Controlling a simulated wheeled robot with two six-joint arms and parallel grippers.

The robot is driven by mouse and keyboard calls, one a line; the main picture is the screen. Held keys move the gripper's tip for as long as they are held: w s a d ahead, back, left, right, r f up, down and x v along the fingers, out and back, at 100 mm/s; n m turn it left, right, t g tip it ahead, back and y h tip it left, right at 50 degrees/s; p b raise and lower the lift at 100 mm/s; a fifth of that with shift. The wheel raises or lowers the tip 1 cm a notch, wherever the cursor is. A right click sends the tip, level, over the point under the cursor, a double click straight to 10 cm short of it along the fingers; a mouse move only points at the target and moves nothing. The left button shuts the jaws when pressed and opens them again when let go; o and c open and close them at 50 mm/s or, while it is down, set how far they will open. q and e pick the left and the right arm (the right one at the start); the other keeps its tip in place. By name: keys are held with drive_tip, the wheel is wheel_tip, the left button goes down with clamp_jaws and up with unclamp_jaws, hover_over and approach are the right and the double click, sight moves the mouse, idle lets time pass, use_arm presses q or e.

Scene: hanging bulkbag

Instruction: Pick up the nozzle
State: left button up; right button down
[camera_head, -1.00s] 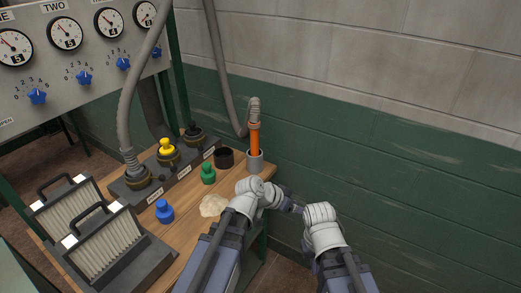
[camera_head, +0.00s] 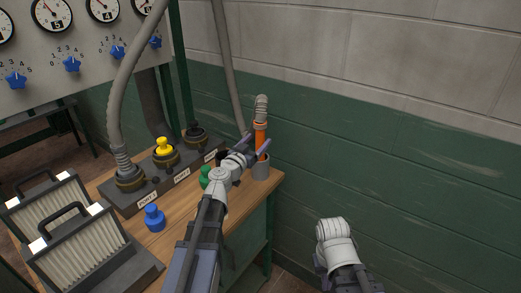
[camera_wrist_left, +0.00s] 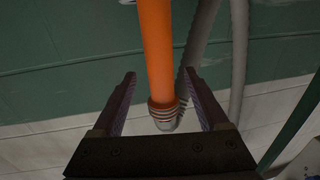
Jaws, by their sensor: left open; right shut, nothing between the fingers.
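The nozzle (camera_head: 260,134) is an orange tube with a ribbed grey hose end on top. It stands upright in a grey round holder (camera_head: 261,170) at the table's back right corner. My left gripper (camera_head: 254,144) is open at the orange tube, its fingers pointing towards it. In the left wrist view the orange tube (camera_wrist_left: 157,50) shows between the two open fingers (camera_wrist_left: 165,88), apart from both. How deep the tube lies between the fingers I cannot tell. Of my right arm only the white wrist shows, low right of the table; its fingers are hidden.
A grey hose (camera_head: 225,70) hangs behind the nozzle. A port block (camera_head: 155,182) with a yellow cap (camera_head: 164,146) stands left of my left arm. A blue cap (camera_head: 154,217), a partly hidden green cap (camera_head: 204,177) and filter panels (camera_head: 80,250) are also on the table. The green wall (camera_head: 400,170) is close behind.

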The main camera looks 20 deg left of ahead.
use_arm(q)
drive_tip(key=shift+w+d, duration=0.15)
drive_tip(key=shift+w, duration=0.85)
drive_tip(key=shift+w+d, duration=0.2)
drive_tip(key=shift+w, duration=0.85)
drive_tip(key=shift+w+d, duration=0.15)
drive_tip(key=shift+w, duration=0.85)
drive_tip(key=shift+c, duration=0.4)
clamp_jaws()
